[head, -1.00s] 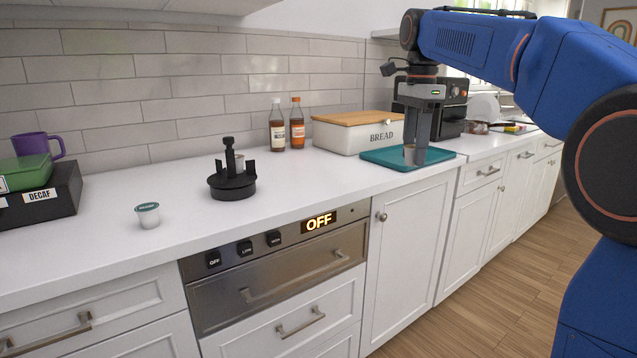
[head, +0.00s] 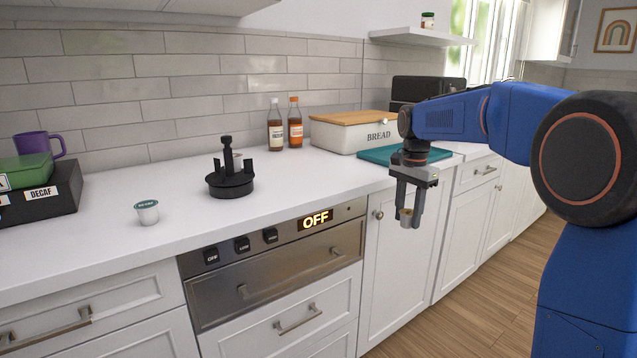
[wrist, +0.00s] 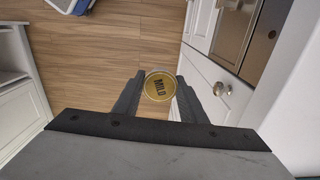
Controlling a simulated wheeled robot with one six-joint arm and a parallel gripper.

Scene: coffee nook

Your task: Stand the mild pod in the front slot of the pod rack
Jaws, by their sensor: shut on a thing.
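My gripper (head: 409,217) is shut on the mild pod (head: 406,215) and holds it in the air in front of the counter's front edge. In the wrist view the pod's gold lid (wrist: 159,86), marked MILD, faces the camera between the two fingers. The black round pod rack (head: 231,184) stands on the counter at the middle left, with upright prongs around a central post. A pale thing shows behind the post, mostly hidden. My gripper is well to the right of the rack.
A pod with a green lid (head: 148,212) stands on the counter left of the rack. A black DECAF box (head: 45,200) is at far left. Two bottles (head: 275,126), a bread box (head: 345,137) and a teal mat (head: 378,156) are behind. The counter before the rack is clear.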

